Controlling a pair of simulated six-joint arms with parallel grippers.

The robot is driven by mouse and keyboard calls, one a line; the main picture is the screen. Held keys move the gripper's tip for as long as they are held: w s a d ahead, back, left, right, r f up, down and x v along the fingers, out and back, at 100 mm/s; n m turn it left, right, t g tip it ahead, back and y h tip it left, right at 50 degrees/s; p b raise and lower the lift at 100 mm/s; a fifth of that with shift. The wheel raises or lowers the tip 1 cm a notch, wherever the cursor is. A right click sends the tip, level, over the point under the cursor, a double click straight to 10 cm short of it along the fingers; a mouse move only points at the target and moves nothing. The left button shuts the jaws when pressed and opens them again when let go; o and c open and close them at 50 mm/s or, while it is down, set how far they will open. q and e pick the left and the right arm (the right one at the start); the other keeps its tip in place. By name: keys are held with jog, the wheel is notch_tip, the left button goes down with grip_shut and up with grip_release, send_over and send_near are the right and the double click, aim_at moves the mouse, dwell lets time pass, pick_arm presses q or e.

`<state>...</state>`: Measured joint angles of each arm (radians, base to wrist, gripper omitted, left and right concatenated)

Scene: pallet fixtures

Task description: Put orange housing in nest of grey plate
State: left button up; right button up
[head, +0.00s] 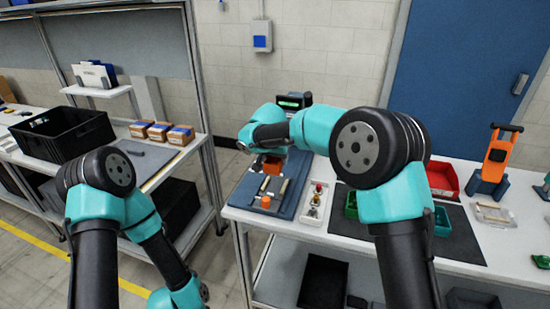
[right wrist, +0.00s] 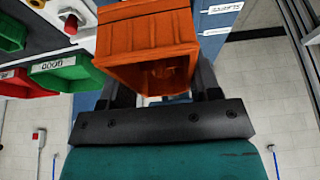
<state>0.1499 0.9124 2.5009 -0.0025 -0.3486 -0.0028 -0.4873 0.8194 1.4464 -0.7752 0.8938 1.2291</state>
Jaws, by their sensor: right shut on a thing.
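An orange housing (right wrist: 148,38) fills the middle of the right wrist view, a ribbed box with an open hollow side. My right gripper (right wrist: 160,88) is shut on it, with a dark finger on either side. In the head view the same housing (head: 271,168) shows just under my right gripper (head: 266,158), over the grey plate (head: 284,205) at the left end of the bench. Another small orange part (head: 265,202) is at the plate's front. The nest is too small and covered to make out. My left gripper is outside the head view.
Small parts with red and yellow tops (head: 316,198) stand right of the plate. Green bins (head: 442,222), a red bin (head: 443,180) and an orange stand (head: 496,155) are further right. A side table with a black crate (head: 62,135) stands left, across a gap.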

jog(key=shift+f, duration=0.15)
jog(key=shift+f, duration=2.8)
jog(key=shift+f, duration=1.2)
dwell(0.5)
jog(key=o, duration=1.1)
jog(key=shift+c, duration=0.2)
jog(key=v, duration=1.7)
jog(key=shift+r, duration=0.25)
